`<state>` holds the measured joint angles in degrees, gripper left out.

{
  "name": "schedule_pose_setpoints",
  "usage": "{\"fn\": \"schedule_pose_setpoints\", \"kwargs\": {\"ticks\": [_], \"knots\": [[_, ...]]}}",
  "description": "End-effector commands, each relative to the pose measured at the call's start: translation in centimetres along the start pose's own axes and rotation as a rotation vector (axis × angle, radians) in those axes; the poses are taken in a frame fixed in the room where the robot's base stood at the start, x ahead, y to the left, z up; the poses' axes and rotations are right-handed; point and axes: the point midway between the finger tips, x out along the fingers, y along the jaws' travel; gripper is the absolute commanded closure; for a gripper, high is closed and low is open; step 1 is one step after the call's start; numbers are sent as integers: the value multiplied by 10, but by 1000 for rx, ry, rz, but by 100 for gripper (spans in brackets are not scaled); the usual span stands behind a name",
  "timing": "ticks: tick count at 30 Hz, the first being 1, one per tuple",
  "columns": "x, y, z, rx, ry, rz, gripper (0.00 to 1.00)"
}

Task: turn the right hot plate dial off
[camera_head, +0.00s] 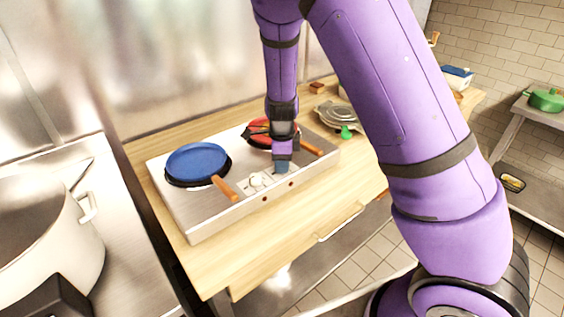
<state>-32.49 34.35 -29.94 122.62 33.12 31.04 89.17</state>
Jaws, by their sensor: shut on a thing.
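The hot plate unit (205,225) is a pale metal box on the wooden counter, with two burners. The left dial (256,181) is a light round knob on its top near the front. My gripper (282,168) reaches straight down at the right dial's place, to the right of the left dial. It is shut on the right dial, which its dark fingers mostly hide, so I cannot read the dial's setting. Two small reddish spots (265,199) show on the unit's front face.
A blue pan (197,161) sits on the left burner, its wooden handle pointing front-right. A red pan (259,130) sits on the right burner, partly behind my gripper. A pale metal lidded thing (338,115) stands to the right. A big pot (45,235) stands at far left.

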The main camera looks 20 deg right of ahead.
Motion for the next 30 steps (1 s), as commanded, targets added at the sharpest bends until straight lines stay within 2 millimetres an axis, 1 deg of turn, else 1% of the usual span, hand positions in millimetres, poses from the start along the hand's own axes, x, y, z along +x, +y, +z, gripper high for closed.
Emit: {"fn": "schedule_pose_setpoints", "kwargs": {"ticks": [10, 24, 25, 26, 27, 28, 30], "knots": [[0, 0, 1, 104, -1, -2, 88], [0, -1, 0, 115, -1, -2, 88], [0, -1, 0, 115, -1, -2, 58], [0, -1, 0, 115, -1, -2, 51], [0, 0, 0, 115, -1, -2, 42], [0, 0, 0, 115, -1, -2, 39], [0, 0, 0, 115, -1, -1, 39]]}}
